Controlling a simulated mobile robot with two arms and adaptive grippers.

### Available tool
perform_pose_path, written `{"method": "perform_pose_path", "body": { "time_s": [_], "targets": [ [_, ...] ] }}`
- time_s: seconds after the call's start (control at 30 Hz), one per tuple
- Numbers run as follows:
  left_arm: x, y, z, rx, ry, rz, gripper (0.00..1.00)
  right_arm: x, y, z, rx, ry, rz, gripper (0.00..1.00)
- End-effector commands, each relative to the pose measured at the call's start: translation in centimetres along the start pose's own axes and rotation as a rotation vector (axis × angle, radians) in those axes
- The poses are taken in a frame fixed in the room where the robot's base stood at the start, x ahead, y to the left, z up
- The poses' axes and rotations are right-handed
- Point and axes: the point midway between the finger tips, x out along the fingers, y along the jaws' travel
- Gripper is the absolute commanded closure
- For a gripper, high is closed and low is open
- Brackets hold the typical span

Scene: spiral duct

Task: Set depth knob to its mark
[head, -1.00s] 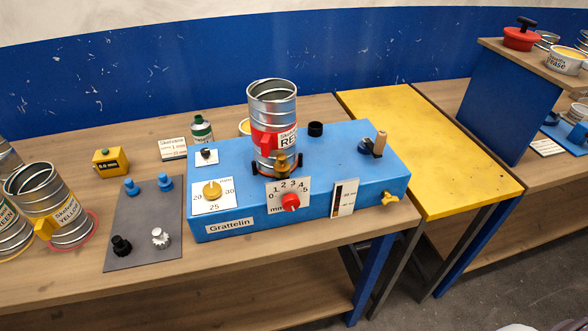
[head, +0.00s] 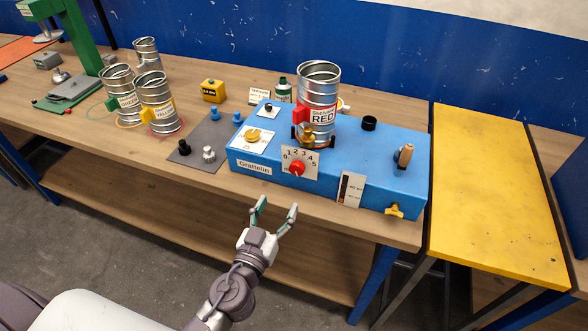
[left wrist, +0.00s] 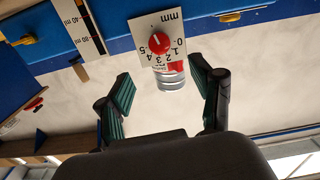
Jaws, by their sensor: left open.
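The red depth knob (head: 297,169) sits on a white dial plate (head: 310,157) numbered 0 to 5 on the front of the blue Grattelin box (head: 360,160). In the left wrist view the knob (left wrist: 159,43) and its plate (left wrist: 139,27) appear upside down. A small pale pointer line shows on the knob; I cannot tell its exact reading or pick out a separate target mark. My left gripper (head: 277,206) is open and empty, in front of the bench edge, below and apart from the knob. In the left wrist view its fingers (left wrist: 160,72) flank the knob's line of sight. My right gripper is not in view.
A RED-labelled can (head: 319,95) stands on the box behind the dial. A yellow knob (head: 255,136) is to its left, a yellow valve (head: 395,210) at the box's right front. A yellow table (head: 490,190) adjoins on the right. Space before the bench is open.

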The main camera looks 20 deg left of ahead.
Motion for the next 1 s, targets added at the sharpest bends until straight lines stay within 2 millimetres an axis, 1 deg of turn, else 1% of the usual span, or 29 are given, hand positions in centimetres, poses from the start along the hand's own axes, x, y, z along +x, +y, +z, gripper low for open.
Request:
{"method": "perform_pose_path", "body": {
  "time_s": [0.03,0.13,0.3,0.4,0.5,0.6,0.7,0.97,1.0],
  "targets": [
    [1.2,0.1,-0.7,0.003,0.003,0.0,0.34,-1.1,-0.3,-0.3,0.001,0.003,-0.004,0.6],
    [3.4,0.0,-0.7,0.003,0.002,0.0,0.34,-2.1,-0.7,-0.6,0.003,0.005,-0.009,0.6],
    [7.0,0.0,-0.5,0.004,0.001,0.0,0.34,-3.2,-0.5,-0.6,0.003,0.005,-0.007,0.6],
    [8.8,0.0,-0.4,0.002,0.001,0.0,0.34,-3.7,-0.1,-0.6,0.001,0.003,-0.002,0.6],
    [10.0,0.0,-0.2,0.003,-0.001,0.0,0.34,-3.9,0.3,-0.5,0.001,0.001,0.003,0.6],
    [10.8,0.0,-0.1,0.002,-0.001,0.0,0.34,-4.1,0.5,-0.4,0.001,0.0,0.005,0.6],
    [11.3,0.0,0.0,0.002,-0.001,0.0,0.34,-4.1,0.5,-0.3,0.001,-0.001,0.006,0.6],
    [11.3,0.0,0.0,0.001,-0.001,0.0,0.34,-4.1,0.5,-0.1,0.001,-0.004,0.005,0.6],
    [11.3,0.0,0.0,0.001,-0.001,0.0,0.39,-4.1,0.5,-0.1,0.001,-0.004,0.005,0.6]
  ]
}}
